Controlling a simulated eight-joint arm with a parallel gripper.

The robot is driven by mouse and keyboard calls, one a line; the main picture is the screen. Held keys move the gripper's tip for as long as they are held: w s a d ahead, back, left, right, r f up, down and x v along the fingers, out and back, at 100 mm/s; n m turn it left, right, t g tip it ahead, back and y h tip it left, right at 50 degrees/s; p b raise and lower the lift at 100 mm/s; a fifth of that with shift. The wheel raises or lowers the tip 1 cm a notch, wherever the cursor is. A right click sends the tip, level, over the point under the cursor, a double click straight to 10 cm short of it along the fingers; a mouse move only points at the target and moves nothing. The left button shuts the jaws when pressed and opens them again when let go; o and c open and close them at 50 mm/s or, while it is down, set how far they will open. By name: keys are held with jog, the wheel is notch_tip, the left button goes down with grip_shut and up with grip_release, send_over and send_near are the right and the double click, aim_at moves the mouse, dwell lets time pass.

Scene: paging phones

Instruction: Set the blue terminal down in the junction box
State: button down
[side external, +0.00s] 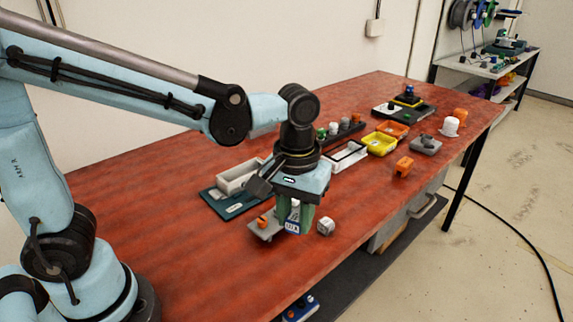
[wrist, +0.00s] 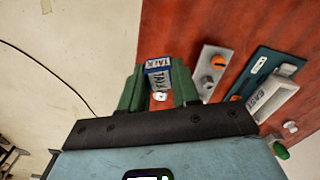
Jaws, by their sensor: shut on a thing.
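My gripper (side external: 293,222) is shut on a small white and blue block, which I take as the blue terminal (side external: 292,227). In the wrist view, the terminal (wrist: 157,66) shows a blue-edged face with "TALK" lettering between the green fingers of my gripper (wrist: 159,75). It is low over the front part of the table; whether it touches the surface I cannot tell. An open pale grey box (side external: 236,178) on a dark teal plate stands behind and left of my gripper. It also shows in the wrist view (wrist: 268,98), at the right. Whether it is the junction box is unclear.
A grey plate with an orange knob (side external: 264,229) lies just left of my gripper, a pale cube (side external: 326,226) just right. A white frame (side external: 349,157), yellow tray (side external: 379,143) and orange block (side external: 403,166) are farther along. The red tabletop (side external: 160,215) is clear at left.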

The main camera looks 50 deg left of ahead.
jog(key=w+a+n, duration=0.7)
jog(key=a, duration=0.6)
jog(key=n, duration=0.6)
send_over(243, 170)
jog(key=s+d, duration=0.1)
jog(key=d, duration=0.1)
jog(key=shift+s+d+f, duration=0.1)
jog(key=shift+f, duration=1.2)
jog(key=shift+s+d+f, duration=0.1)
jog(key=shift+f, duration=1.2)
jog(key=shift+f, duration=0.45)
jog(key=shift+f, duration=0.35)
jog(key=shift+f, duration=1.45)
jog(key=c, duration=0.8)
grip_release()
jog(key=shift+o, duration=0.2)
